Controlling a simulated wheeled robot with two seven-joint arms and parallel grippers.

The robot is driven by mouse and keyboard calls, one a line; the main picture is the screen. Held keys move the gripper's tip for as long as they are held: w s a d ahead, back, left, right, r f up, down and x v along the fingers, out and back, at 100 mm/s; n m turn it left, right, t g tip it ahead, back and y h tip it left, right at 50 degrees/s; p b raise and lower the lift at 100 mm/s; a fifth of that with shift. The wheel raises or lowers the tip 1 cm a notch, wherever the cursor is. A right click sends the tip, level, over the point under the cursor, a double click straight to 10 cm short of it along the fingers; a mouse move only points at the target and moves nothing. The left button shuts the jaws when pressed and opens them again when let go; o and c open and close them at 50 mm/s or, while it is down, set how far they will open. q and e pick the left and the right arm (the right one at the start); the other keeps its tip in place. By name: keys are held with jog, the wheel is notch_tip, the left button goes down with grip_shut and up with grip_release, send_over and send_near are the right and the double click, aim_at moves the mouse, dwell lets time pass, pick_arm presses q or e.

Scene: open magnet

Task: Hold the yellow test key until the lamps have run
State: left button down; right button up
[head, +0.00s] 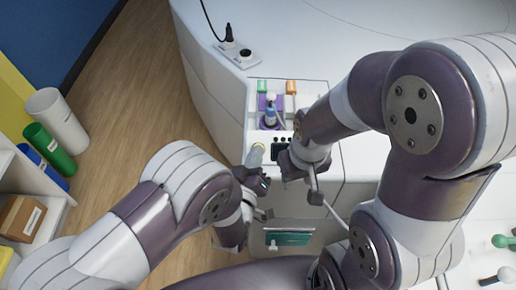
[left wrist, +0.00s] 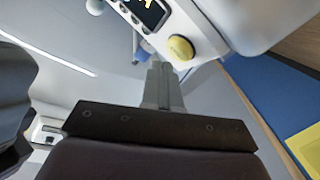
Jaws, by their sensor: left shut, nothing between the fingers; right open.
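The yellow test key (left wrist: 181,47) is a round yellow button on a white panel in the left wrist view. In the head view only a little of its yellow edge (head: 259,145) shows past my left gripper. My left gripper (head: 256,157) is shut and empty, its fingertips right by the key. In the left wrist view the closed fingers (left wrist: 162,72) point toward the key; I cannot tell whether they touch it. A dark lamp strip (left wrist: 150,13) with pale round spots lies beside the key. My right gripper (head: 297,168) is open, right of the key; its fingertips are unclear.
A purple tray with a blue-capped bottle (head: 271,112) stands behind the key, near green and orange items. A black plug (head: 229,34) and socket plate sit farther back on the white housing. A shelf with a cardboard box (head: 20,217) and coloured rolls stands at left. The wooden floor between is clear.

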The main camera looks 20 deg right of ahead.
pick_arm(q)
jog(key=shift+w+f+b, duration=0.3)
jog(key=shift+f+b, duration=0.05)
jog(key=shift+w+d+f+b, duration=0.15)
jog(key=shift+w+f+b, duration=0.15)
jog(key=shift+b, duration=0.1)
dwell(0.8)
jog(key=shift+s+r, duration=0.1)
jog(key=shift+r, duration=0.05)
dwell(3.8)
jog(key=shift+s+r+p, duration=0.5)
jog(key=shift+s+p, duration=0.05)
jog(key=shift+p, duration=0.05)
